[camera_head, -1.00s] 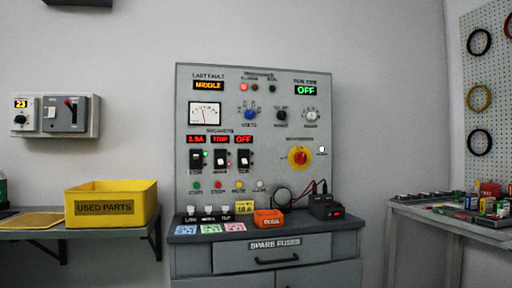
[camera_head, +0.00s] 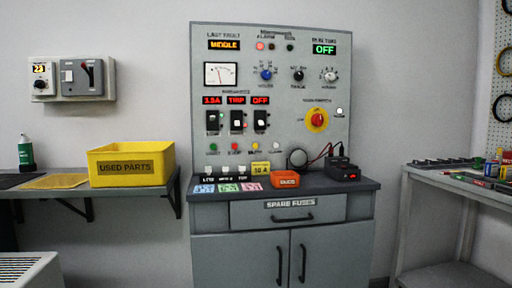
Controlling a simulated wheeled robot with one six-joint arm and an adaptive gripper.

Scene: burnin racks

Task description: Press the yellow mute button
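The yellow mute button (camera_head: 255,146) is a small round button in the row along the lower part of the grey control panel (camera_head: 283,84). A green button (camera_head: 213,148) and a red button (camera_head: 235,147) are to its left, and a white button (camera_head: 276,146) is to its right. The label under the yellow button is too blurred to read. A small yellow "10 A" item stands on the ledge just below it. My gripper is not in view.
A grey cabinet (camera_head: 238,250) with an orange bin (camera_head: 285,180) and coloured cards juts out below the panel. A shelf with a yellow "USED PARTS" bin (camera_head: 132,165) is left. A workbench (camera_head: 470,180) stands right. A white vented box (camera_head: 30,270) is lower left.

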